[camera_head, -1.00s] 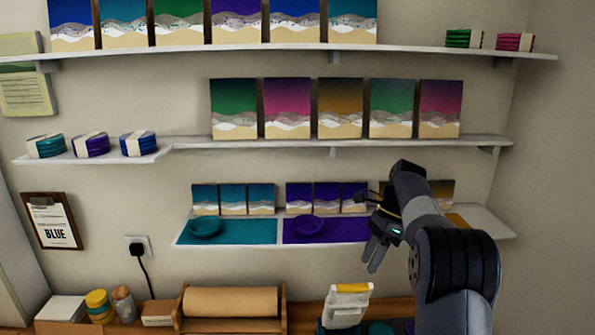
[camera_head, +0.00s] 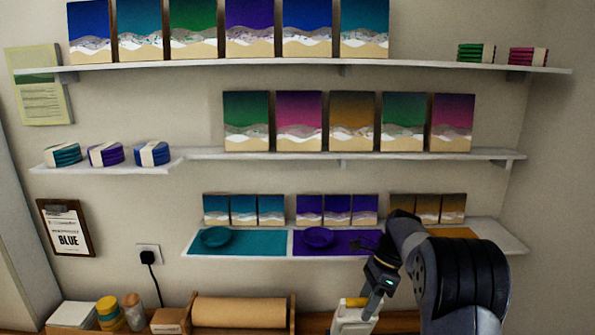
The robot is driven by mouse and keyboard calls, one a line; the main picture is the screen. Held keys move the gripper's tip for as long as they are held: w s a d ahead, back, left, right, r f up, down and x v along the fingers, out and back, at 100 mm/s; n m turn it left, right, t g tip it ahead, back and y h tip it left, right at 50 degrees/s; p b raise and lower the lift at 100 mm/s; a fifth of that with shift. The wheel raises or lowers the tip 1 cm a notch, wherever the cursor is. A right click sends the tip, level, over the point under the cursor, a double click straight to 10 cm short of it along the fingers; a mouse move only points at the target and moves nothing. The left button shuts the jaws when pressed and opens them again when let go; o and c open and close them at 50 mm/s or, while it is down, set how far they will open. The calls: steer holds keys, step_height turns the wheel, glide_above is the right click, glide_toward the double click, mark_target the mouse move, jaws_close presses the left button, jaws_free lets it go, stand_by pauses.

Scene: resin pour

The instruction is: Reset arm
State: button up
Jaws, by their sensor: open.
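My gripper (camera_head: 372,303) is in the lower right, in front of the wall, pointing down. It is empty, with its fingertips over or in front of a white item with a yellow top (camera_head: 352,312) at the bottom edge; I cannot tell if they touch. My forearm hides part of the lowest shelf's right end. The lowest shelf (camera_head: 285,259) has a teal mat (camera_head: 258,243) with a teal dish (camera_head: 216,238), a purple mat (camera_head: 345,243) with a purple dish (camera_head: 317,238), and a partly hidden ochre mat (camera_head: 452,233).
Upper shelves (camera_head: 300,62) hold wave-pattern panels and banded coaster stacks (camera_head: 107,154). A clipboard reading BLUE (camera_head: 68,230) hangs at left beside a socket (camera_head: 148,255). A brown paper roll (camera_head: 240,312) and small jars stand along the bottom. The wall right of the shelves is bare.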

steer(key=shift+v, duration=0.8)
steer(key=v, duration=0.9)
steer(key=x, duration=1)
steer(key=shift+a+f, duration=0.1)
steer(key=shift+s+f, duration=0.45)
steer(key=shift+s, duration=0.35)
